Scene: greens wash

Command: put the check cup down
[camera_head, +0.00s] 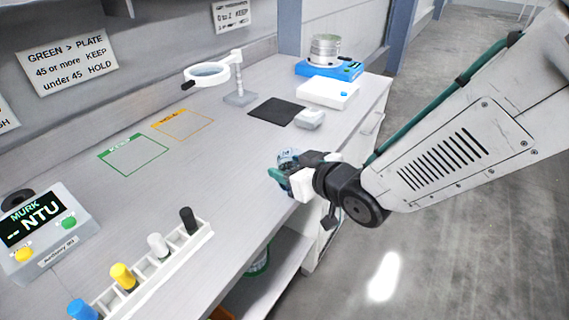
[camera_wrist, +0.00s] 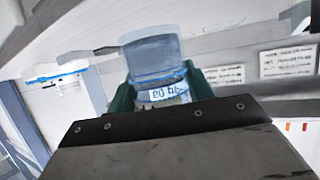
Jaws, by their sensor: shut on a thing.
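The check cup (camera_wrist: 152,58) is a clear, bluish cup with a white label, partly readable, in the wrist view. My gripper (camera_wrist: 160,92) has its green fingers on both sides of the cup, shut on it. In the head view the cup (camera_head: 287,158) shows at the end of my gripper (camera_head: 284,172), by the bench's front edge. The cup's lower part is hidden by my gripper. I cannot tell how far above the bench it is.
The bench holds a green-outlined square (camera_head: 134,154), an orange-outlined square (camera_head: 183,124), a black mat (camera_head: 276,111), a magnifier (camera_head: 208,74), a blue device (camera_head: 329,68), a white box (camera_head: 327,92), a turbidity meter (camera_head: 42,232) and a vial rack (camera_head: 160,272). The bench's middle is clear.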

